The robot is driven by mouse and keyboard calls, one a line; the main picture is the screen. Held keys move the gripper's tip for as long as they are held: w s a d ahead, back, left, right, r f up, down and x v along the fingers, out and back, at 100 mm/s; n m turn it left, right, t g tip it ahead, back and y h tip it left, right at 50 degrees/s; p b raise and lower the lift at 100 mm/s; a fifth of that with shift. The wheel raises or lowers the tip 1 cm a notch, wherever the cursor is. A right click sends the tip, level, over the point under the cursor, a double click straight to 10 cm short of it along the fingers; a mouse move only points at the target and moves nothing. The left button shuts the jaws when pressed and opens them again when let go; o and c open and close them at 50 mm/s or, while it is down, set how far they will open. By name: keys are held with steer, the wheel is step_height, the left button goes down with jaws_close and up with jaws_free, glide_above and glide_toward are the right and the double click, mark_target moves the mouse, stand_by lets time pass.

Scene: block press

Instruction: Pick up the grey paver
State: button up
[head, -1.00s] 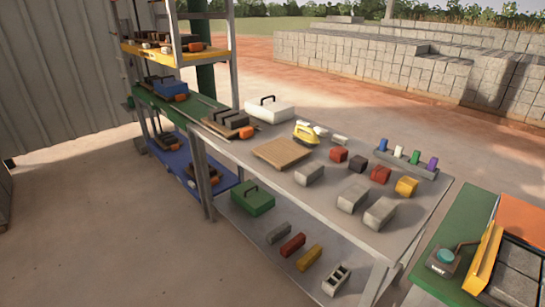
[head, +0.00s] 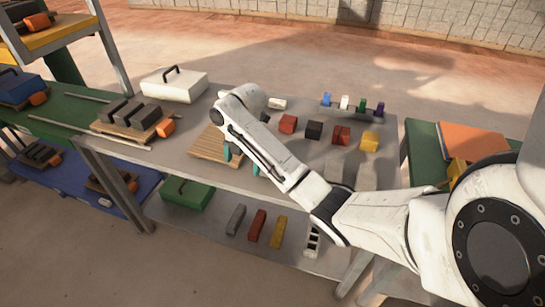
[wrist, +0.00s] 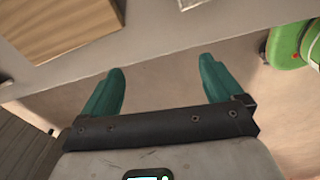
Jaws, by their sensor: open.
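A grey brick-shaped paver (head: 236,220) lies on the lower shelf, left of a red paver (head: 256,225) and a yellow one (head: 278,231). Larger grey blocks (head: 374,176) lie on the tabletop, partly behind my arm. My gripper (head: 241,160) hangs over the table beside the wooden board, above and behind the shelf pavers in the picture. In the wrist view my gripper (wrist: 160,85) has its teal fingers apart with nothing between them. The grey paver cannot be made out in the wrist view.
The tabletop edge (wrist: 150,75) crosses the wrist view below the wooden board (wrist: 75,22). A green case (head: 188,194) is left of the shelf pavers, a hollow block (head: 312,242) right. Red, black and yellow blocks stand on top. A green rounded object (wrist: 288,42) is at right.

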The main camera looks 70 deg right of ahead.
steer(key=s+d+r, duration=0.1)
steer(key=d, duration=0.2)
steer(key=s+d+r+n, duration=0.1)
steer(key=s+d, duration=0.1)
steer(key=d, duration=0.1)
steer(key=s+d+r+n+g, duration=0.1)
steer(key=d+r, duration=0.1)
steer(key=d, duration=0.1)
steer(key=shift+s+d+h+p, duration=0.2)
steer(key=shift+d+h+p, duration=0.1)
steer(key=shift+d+h, duration=0.1)
steer(key=f, duration=0.4)
steer(key=shift+s+d+f, duration=0.35)
steer(key=shift+d+f, duration=0.05)
steer(key=shift+d+f+p, duration=0.1)
steer(key=shift+f+p, duration=0.3)
steer(key=shift+f, duration=2.6)
steer(key=shift+c, duration=0.2)
steer(key=c, duration=1.6)
steer(key=shift+r, duration=0.15)
jaws_close()
